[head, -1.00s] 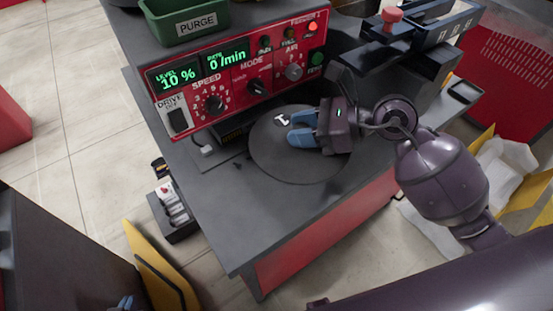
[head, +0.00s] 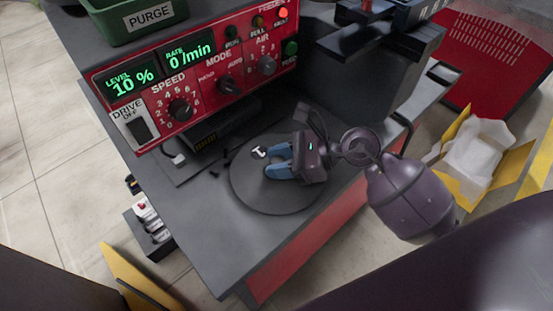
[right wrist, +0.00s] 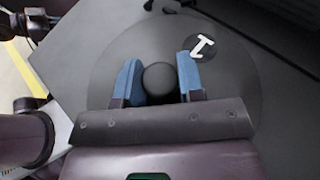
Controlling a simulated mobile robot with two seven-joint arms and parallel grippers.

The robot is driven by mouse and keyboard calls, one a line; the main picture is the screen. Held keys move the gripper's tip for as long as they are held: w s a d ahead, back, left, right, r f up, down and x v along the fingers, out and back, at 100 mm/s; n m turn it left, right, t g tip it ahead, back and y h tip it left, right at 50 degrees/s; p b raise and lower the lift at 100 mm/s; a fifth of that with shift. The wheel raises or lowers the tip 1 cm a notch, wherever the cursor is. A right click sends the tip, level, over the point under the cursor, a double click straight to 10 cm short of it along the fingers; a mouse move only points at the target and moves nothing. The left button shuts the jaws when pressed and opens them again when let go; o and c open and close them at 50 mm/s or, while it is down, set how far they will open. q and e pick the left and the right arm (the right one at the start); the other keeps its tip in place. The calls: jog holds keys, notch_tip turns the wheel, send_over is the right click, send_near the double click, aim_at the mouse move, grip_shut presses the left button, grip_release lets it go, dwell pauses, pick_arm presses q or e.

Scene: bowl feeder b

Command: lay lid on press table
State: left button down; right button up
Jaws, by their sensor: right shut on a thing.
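The lid (head: 250,190) is a dark grey round disc over the press table (head: 215,235), near its front edge; it looks flat, but I cannot tell whether it touches the top. It also shows in the right wrist view (right wrist: 110,55). A round black knob (right wrist: 160,82) stands at its middle. A black spot with a white T-shaped mark (head: 259,152) lies on the lid beside the fingers. My right gripper (head: 277,169) is shut on the knob, with a blue finger on either side. The knob is hidden by the fingers in the head view. My left gripper is out of view.
A red control panel (head: 200,75) stands behind the lid, with a green PURGE bin (head: 140,15) above it. Small dark pieces (head: 214,174) lie left of the lid. The table's front left is clear. A yellow box (head: 480,150) stands at the right.

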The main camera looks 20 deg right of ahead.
dwell(0.3)
jog(key=o, duration=1.1)
jog(key=shift+r, duration=0.1)
jog(key=p+v, duration=0.1)
jog(key=v, duration=1.1)
jog(key=shift+s, duration=0.1)
